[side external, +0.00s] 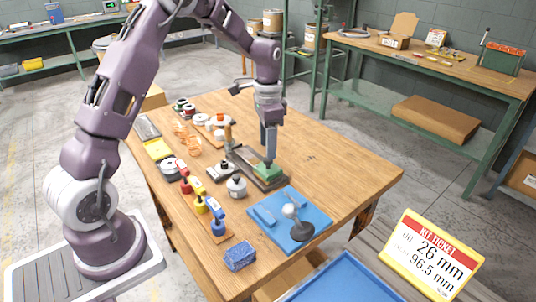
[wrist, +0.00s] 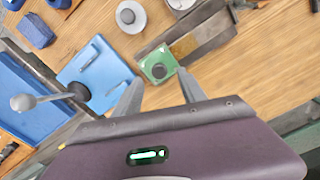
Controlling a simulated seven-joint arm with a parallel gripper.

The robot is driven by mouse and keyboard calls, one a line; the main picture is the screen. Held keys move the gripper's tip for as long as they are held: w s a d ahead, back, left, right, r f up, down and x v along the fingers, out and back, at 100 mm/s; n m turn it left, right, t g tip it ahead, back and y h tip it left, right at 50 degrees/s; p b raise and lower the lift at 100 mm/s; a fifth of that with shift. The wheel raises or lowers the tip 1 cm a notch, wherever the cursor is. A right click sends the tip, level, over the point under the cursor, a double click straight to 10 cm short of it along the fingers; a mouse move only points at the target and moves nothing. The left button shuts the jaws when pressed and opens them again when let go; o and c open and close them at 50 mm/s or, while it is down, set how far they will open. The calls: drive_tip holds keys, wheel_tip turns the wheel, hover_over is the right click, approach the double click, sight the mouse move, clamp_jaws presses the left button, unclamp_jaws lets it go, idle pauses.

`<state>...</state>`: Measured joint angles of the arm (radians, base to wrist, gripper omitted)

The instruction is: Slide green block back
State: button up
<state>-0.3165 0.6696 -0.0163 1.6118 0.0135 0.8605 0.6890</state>
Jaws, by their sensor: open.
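The green block (side external: 267,171) sits at the near end of a dark metal slide base (side external: 240,155) on the wooden table. In the wrist view the green block (wrist: 147,66) has a round black knob on top, and the slide channel (wrist: 205,35) runs away from it to the upper right. My gripper (side external: 269,157) points down just above the green block. In the wrist view my gripper (wrist: 160,88) is open, its fingers on either side just below the block in the picture. I cannot tell whether a finger touches the block.
A white-and-grey round part (side external: 236,187) stands close to the slide. Red, yellow and blue clamps (side external: 201,204) stand along the front. The table's right side is clear.

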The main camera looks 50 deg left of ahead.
sight(268, 165)
wheel_tip(268, 165, down, 4)
clamp_jaws()
idle(0.3)
drive_tip(key=shift+r, duration=0.1)
idle(1.2)
